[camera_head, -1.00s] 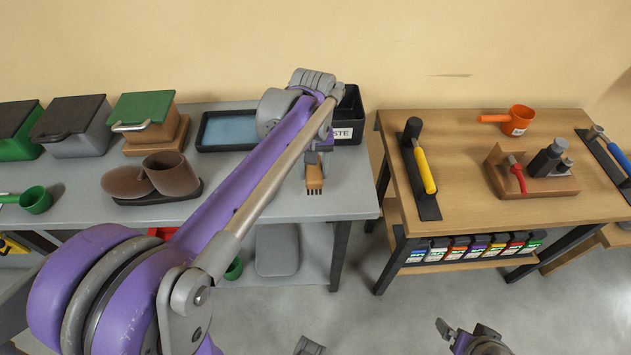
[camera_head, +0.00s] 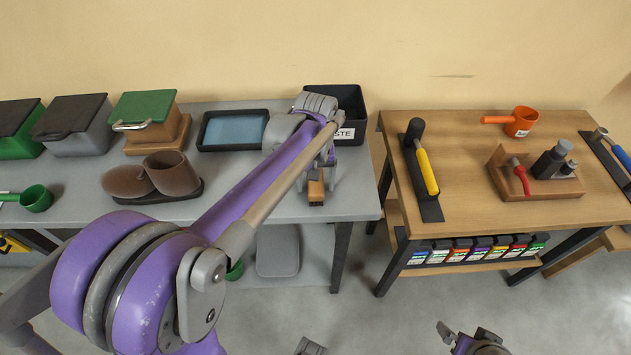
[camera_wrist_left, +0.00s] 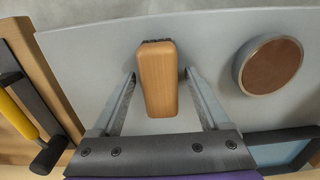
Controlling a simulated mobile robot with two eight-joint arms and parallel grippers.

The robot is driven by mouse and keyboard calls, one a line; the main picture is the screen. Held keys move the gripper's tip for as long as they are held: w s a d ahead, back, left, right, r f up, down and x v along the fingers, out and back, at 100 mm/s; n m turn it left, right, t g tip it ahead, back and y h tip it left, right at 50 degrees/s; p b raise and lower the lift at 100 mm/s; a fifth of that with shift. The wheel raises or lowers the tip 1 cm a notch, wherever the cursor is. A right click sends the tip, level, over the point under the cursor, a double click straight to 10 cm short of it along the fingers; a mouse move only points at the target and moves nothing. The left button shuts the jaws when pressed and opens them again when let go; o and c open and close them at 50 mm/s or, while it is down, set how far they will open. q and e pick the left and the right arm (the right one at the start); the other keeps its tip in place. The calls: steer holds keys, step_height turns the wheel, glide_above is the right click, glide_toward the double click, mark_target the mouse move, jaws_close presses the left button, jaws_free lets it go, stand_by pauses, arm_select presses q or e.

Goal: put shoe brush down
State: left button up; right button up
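The shoe brush (camera_head: 316,192), a wooden block with dark bristles, is at the front right of the grey table (camera_head: 345,200). My left gripper (camera_head: 322,172) is over it. In the left wrist view the brush (camera_wrist_left: 157,78) lies between the two fingers of my left gripper (camera_wrist_left: 160,74), with a gap on both sides, so the gripper is open around it. The bristles show only as a dark edge at the far end there. My right gripper (camera_head: 443,327) is low at the bottom of the head view, away from the tables; its fingers are unclear.
A round brown-topped tin (camera_wrist_left: 272,65) stands beside the brush in the left wrist view; my arm hides it in the head view. A blue-bottomed tray (camera_head: 232,130) and a black bin (camera_head: 350,105) are behind. A wooden table (camera_head: 460,150) is right.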

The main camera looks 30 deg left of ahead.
arm_select(q)
steer(key=shift+r, duration=0.3)
step_height(320, 180, up, 11)
steer(key=p, duration=0.1)
steer(key=s+d+f+m+t, duration=0.2)
steer(key=s+d+f+m, duration=0.1)
steer(key=s+f, duration=0.3)
steer(key=s+d+f+m+t, duration=0.3)
steer(key=s+f, duration=0.3)
steer(key=s, duration=0.4)
steer(key=shift+s+d+f, duration=0.25)
steer(key=shift+d+f, duration=0.15)
steer(key=shift+r, duration=0.1)
